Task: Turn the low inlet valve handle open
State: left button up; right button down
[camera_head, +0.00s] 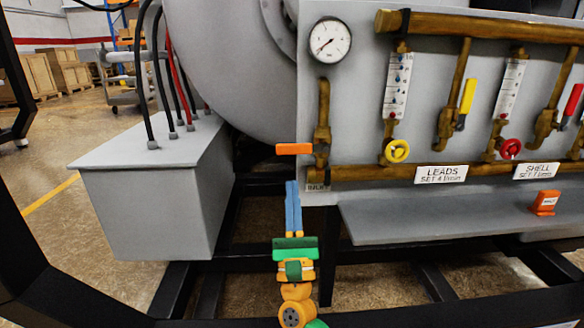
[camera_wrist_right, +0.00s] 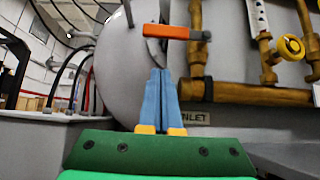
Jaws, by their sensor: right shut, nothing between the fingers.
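The inlet valve handle (camera_head: 294,149) is a small orange lever on the brass inlet pipe (camera_head: 322,115). It lies level, crosswise to the upright pipe, sticking out to the left. In the right wrist view the orange handle (camera_wrist_right: 168,32) is above the fingers. An INLET label (camera_head: 317,187) is below the valve. My right gripper (camera_head: 291,183) has blue fingers, pressed together and empty, pointing up beneath the handle. In the right wrist view the fingertips (camera_wrist_right: 158,71) appear below the handle, with a gap between. My left gripper is not in view.
A pressure gauge (camera_head: 330,40) is above the valve. A horizontal brass pipe (camera_head: 440,168) runs right, with yellow (camera_head: 397,151) and red (camera_head: 509,149) knobs. A grey ledge (camera_head: 430,212) juts out at lower right. A grey box (camera_head: 150,190) with cables stands left.

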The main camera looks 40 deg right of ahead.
aim_at(304, 149)
pick_arm(q)
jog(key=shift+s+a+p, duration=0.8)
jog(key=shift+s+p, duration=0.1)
jog(key=shift+p, duration=0.1)
pick_arm(e)
jog(key=r, duration=0.4)
jog(key=shift+w+d+r, duration=0.2)
jog(key=shift+w+r, duration=0.15)
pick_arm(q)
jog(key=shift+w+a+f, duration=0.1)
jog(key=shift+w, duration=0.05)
pick_arm(e)
jog(key=shift+m, duration=0.4)
